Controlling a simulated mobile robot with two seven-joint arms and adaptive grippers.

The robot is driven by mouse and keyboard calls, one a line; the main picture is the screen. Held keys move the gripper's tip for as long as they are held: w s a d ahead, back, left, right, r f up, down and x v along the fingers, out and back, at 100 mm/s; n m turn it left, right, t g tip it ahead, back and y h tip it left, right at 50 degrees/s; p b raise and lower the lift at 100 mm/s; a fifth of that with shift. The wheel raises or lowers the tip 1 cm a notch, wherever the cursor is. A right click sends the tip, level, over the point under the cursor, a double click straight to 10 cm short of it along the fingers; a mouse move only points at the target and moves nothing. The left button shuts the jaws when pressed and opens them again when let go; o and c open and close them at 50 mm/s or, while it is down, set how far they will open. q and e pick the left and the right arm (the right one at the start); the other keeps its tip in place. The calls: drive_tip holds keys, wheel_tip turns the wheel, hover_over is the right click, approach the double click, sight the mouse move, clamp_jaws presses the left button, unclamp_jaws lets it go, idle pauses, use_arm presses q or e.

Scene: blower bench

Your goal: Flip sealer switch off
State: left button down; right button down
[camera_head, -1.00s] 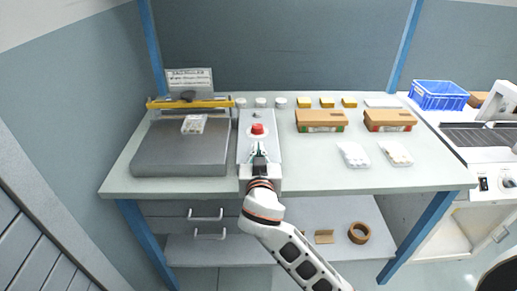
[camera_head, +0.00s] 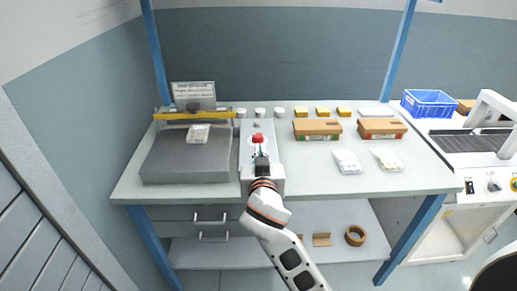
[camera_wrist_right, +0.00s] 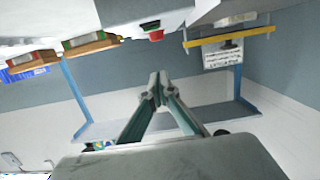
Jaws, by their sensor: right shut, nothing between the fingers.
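A white machine with a dark conveyor bed stands at the far right, and a small black switch (camera_head: 470,187) sits on its front panel beside round knobs. A flat grey machine (camera_head: 186,156) with a yellow bar (camera_head: 190,115) lies on the bench's left. I cannot tell from the pictures which is the sealer. My right gripper (camera_head: 260,150) is shut and empty over the narrow white control box (camera_head: 246,140), just in front of its red button (camera_head: 258,138). In the right wrist view the shut fingertips (camera_wrist_right: 158,88) are apart from the red button (camera_wrist_right: 155,34). My left gripper is out of view.
Two brown cartons (camera_head: 317,127) and white packets (camera_head: 347,161) lie on the bench right of my gripper. Yellow and white small pieces line the back. A blue crate (camera_head: 430,103) is at far right. Bench posts flank the workspace.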

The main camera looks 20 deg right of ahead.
drive_tip(key=shift+r+v, duration=0.25)
drive_tip(key=shift+v, duration=0.85)
drive_tip(key=shift+r+v, duration=0.2)
drive_tip(key=shift+v, duration=0.9)
drive_tip(key=shift+w, duration=0.1)
drive_tip(key=s+a+f+n+g+y, duration=0.1)
drive_tip(key=s+f+n+y, duration=0.3)
drive_tip(key=f, duration=0.7)
drive_tip(key=s+f+n+g+y, duration=0.15)
drive_tip(key=s+f, duration=0.35)
drive_tip(key=f, duration=0.6)
drive_tip(key=s+d+f+n+g+y, duration=0.1)
drive_tip(key=s+d+f+n+g, duration=0.1)
drive_tip(key=s+f, duration=1.1)
drive_tip(key=s+d, duration=0.1)
drive_tip(key=s, duration=0.1)
drive_tip(key=shift+s, duration=0.3)
drive_tip(key=shift+f+g+y, duration=0.1)
drive_tip(key=shift+g+y, duration=0.15)
